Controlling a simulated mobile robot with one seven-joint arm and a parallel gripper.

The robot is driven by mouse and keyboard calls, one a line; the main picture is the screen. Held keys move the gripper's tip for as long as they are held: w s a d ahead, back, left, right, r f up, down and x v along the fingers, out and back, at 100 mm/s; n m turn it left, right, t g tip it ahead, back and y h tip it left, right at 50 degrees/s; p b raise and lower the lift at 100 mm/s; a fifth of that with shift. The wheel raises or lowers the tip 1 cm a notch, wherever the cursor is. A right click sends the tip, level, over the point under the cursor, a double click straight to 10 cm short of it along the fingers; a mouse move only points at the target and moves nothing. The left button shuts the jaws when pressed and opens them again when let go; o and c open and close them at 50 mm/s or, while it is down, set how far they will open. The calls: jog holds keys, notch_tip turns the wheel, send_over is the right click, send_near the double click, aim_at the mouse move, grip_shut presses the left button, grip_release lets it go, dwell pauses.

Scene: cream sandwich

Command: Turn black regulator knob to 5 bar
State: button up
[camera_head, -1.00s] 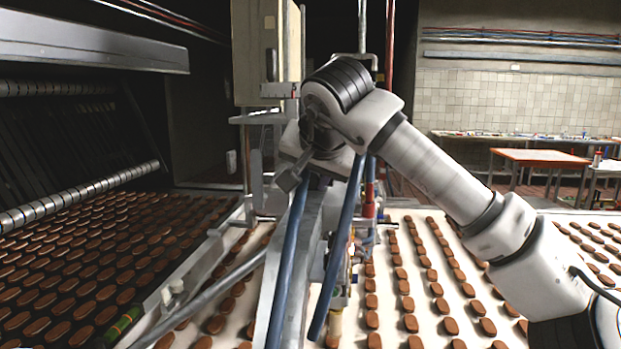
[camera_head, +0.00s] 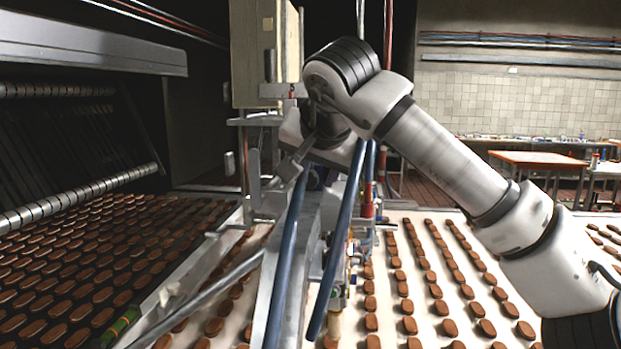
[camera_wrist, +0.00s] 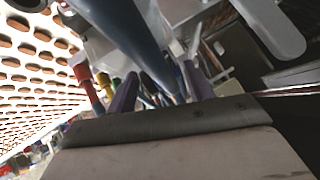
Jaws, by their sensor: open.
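I cannot make out the black regulator knob for certain in either view. My gripper (camera_wrist: 162,88) shows in the wrist view as two dark purplish fingers, apart, above the wide grey palm at the bottom. It is open, and I see nothing held between the fingers. Beyond the fingertips is a blurred cluster of tubes and fittings. In the head view my arm reaches from the right to the machine frame, and its end is mostly hidden among the bars and hoses there.
A blue hose (camera_head: 343,240) and a metal beam (camera_head: 300,255) stand close in front of my arm's end. Brown biscuits lie in rows on the white conveyor (camera_head: 385,310). A red fitting (camera_wrist: 82,72) is left of the fingers.

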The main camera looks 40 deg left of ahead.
jog(key=b+v, duration=0.2)
jog(key=v, duration=0.9)
jog(key=shift+s, duration=0.2)
jog(key=shift+d+r, duration=0.1)
jog(key=shift+d, duration=0.05)
